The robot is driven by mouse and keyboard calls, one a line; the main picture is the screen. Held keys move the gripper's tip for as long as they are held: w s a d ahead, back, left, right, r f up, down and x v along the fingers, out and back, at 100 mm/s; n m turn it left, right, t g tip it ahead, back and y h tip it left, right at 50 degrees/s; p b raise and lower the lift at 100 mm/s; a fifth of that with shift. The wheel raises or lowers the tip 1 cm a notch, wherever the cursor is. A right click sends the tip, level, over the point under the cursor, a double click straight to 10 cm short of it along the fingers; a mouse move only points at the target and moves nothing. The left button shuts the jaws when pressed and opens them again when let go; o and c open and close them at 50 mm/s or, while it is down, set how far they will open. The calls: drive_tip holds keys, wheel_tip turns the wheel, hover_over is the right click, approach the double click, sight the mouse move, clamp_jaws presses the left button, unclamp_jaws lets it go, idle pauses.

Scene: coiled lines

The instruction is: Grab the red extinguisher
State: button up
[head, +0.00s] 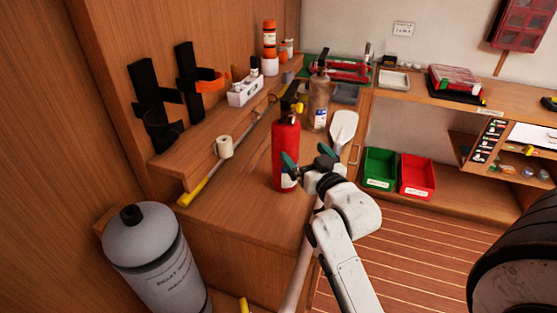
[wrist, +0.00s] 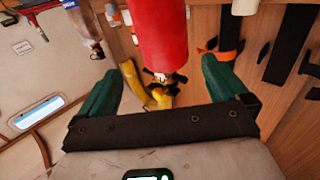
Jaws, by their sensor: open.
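The red extinguisher (head: 286,152) stands upright on the wooden bench in the head view, with a black top and a yellow tag. My gripper (head: 307,157) is at its right side, low on the body, with green fingers apart. In the wrist view the red body (wrist: 160,35) lies ahead of the open fingers of my gripper (wrist: 158,85), roughly between their lines. No grip on it shows. I cannot tell from the wrist view whether a finger touches it.
A brownish bottle-like extinguisher (head: 318,103) stands just behind. A paddle (head: 343,128) is to the right. A yellow-handled pole (head: 200,184) lies along the ledge at left. A grey cylinder (head: 155,255) stands at front left. Green (head: 380,167) and red bins (head: 416,177) sit at right.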

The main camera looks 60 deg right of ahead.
sight(288, 141)
drive_tip(key=p+x, duration=0.2)
drive_tip(key=x, duration=0.9)
drive_tip(key=shift+w+a+p, duration=0.15)
drive_tip(key=shift+w+p, duration=0.05)
drive_tip(key=shift+p, duration=0.15)
drive_tip(key=c, duration=1.8)
drive_tip(key=shift+r, duration=0.35)
